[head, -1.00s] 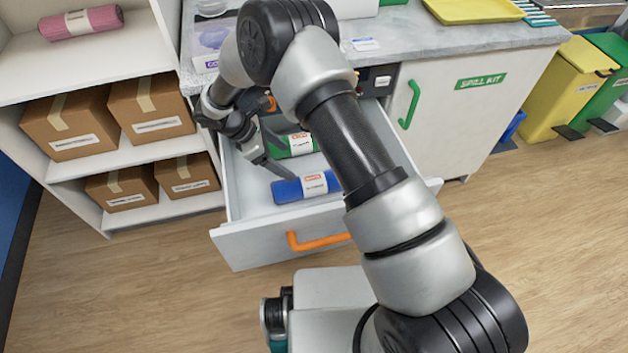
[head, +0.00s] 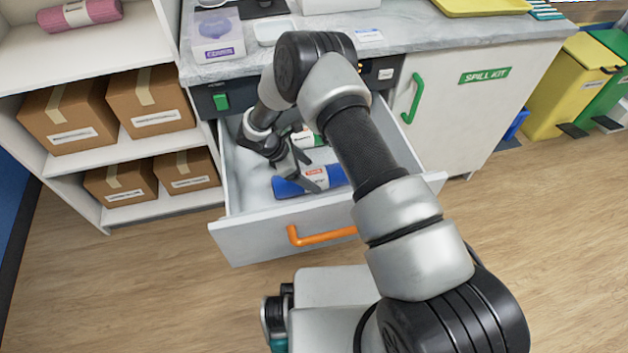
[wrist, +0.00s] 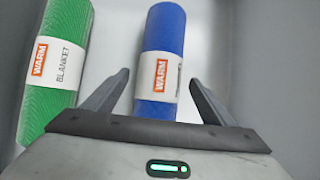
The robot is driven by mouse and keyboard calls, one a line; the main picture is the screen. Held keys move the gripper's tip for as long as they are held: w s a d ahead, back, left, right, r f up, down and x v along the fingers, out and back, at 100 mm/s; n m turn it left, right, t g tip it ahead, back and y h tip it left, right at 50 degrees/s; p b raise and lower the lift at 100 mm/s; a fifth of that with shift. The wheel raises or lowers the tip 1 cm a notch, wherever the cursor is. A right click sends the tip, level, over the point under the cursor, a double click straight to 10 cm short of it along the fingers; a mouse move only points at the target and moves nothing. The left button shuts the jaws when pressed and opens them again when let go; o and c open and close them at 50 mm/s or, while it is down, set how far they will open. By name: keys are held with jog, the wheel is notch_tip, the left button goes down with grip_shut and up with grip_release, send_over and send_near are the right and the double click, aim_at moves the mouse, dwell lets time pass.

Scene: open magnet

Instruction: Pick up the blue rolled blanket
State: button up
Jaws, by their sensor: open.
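The blue rolled blanket (head: 289,187) lies in the open drawer, near its front panel. It has a white band with a red WARM label. In the wrist view the blue blanket (wrist: 165,32) lies between my two open fingers, with space on both sides. My gripper (head: 300,179) is open and reaches down into the drawer over the blanket; its fingertips show in the wrist view (wrist: 158,80). I cannot tell how far the fingertips are above the blanket. A green rolled blanket (wrist: 68,22) lies beside it, outside my left finger in the wrist view.
The drawer (head: 270,245) has an orange handle and walls around the blankets. The counter (head: 430,45) overhangs its back. The floor in front is clear.

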aim_at(314, 178)
jog(key=x, duration=0.4)
jog(key=shift+a+f+b, duration=0.1)
jog(key=shift+a+b, duration=0.1)
jog(key=shift+b, duration=0.1)
jog(key=shift+w, duration=0.1)
jog(key=c, duration=1.5)
